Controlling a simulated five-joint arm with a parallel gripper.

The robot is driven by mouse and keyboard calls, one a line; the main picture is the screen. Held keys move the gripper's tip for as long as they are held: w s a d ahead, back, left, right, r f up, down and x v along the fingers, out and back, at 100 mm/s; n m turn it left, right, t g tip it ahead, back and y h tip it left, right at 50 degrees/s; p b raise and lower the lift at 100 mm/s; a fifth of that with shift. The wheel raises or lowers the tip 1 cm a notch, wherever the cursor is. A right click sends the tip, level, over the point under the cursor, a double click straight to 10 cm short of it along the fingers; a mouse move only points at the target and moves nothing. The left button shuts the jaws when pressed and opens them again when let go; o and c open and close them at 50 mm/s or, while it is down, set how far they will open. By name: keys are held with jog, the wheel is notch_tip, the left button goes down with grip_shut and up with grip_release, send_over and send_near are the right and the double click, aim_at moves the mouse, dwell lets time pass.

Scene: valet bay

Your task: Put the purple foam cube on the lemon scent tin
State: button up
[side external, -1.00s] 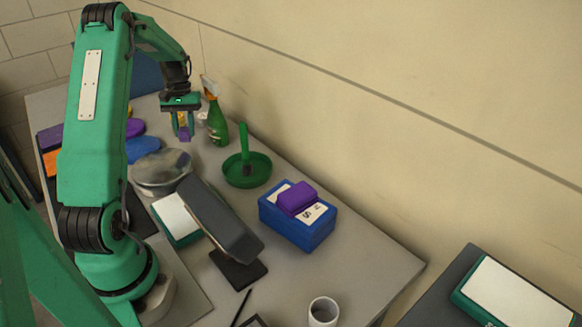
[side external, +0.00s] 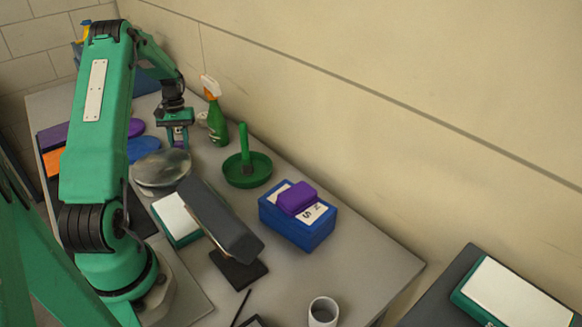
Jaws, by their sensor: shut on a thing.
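My gripper (side external: 179,138) is at the back of the table, pointing down and left of the green spray bottle. It is shut on the small purple foam cube (side external: 178,131), which shows only in part between the fingers. I cannot make out the lemon scent tin for certain. A small pale round thing (side external: 202,118) stands partly behind the spray bottle, and its label is too small to read. I cannot tell whether the cube touches anything beneath it.
The spray bottle (side external: 217,122) stands close right of my gripper. A clear domed thing (side external: 162,168) and a green dish (side external: 247,177) with an upright handle are nearer. A blue box (side external: 297,232) bears a purple block. Purple and blue discs (side external: 142,150) lie left.

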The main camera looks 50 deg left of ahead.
jog(key=shift+f, duration=0.2)
jog(key=o, duration=0.9)
jog(key=shift+o, duration=0.2)
jog(key=v, duration=1.2)
jog(key=shift+r, duration=0.15)
jog(key=shift+d, duration=0.15)
